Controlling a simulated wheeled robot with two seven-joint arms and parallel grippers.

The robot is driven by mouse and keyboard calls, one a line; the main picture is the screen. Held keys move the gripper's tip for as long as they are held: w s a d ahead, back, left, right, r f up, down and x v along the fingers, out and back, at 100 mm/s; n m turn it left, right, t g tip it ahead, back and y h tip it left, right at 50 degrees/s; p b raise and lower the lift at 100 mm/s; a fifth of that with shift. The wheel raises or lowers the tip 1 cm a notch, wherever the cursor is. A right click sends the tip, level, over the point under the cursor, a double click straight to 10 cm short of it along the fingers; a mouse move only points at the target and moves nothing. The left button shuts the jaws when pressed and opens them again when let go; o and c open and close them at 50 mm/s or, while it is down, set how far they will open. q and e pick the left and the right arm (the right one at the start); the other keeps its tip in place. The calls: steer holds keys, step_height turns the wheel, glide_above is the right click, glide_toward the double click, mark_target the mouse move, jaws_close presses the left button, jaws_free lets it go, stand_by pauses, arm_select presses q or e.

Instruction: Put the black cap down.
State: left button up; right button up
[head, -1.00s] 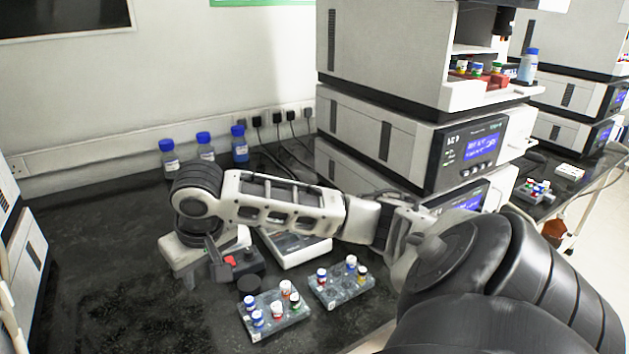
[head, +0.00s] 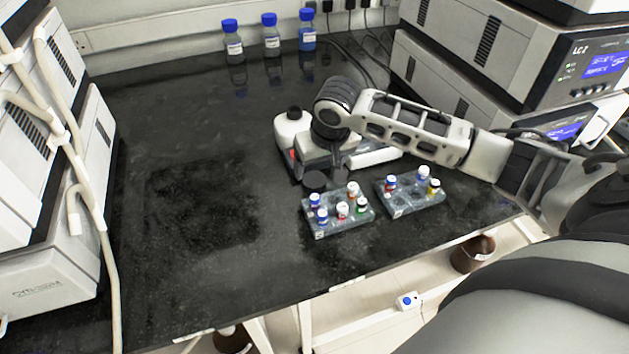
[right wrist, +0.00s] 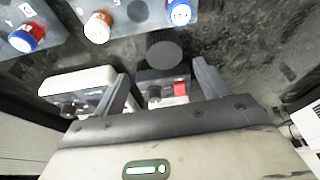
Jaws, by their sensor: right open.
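The black cap (head: 315,180) is a flat dark disc beside the back left corner of the nearer vial rack. It looks to be lying on the dark bench, and it also shows in the right wrist view (right wrist: 165,55). My right gripper (head: 324,171) is just behind the cap. In the right wrist view my right gripper (right wrist: 160,70) is open, its fingers spread and empty. The cap is just beyond the fingertips there, apart from both fingers. My left gripper is not in view.
The nearer vial rack (head: 338,226) and a second rack (head: 412,206) hold several capped vials. A white device (head: 293,128) with a dark top stands behind my gripper. Blue-capped bottles (head: 271,38) stand at the back. The bench to the left is clear.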

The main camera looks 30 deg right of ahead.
mark_target(315, 180)
steer(key=shift+a+x, duration=0.2)
steer(key=shift+x, duration=1.15)
steer(key=shift+a+x, duration=0.2)
steer(key=shift+x, duration=1.15)
steer(key=shift+s, duration=0.2)
steer(key=c, duration=1.1)
steer(key=shift+r, duration=0.1)
steer(key=shift+c, duration=0.2)
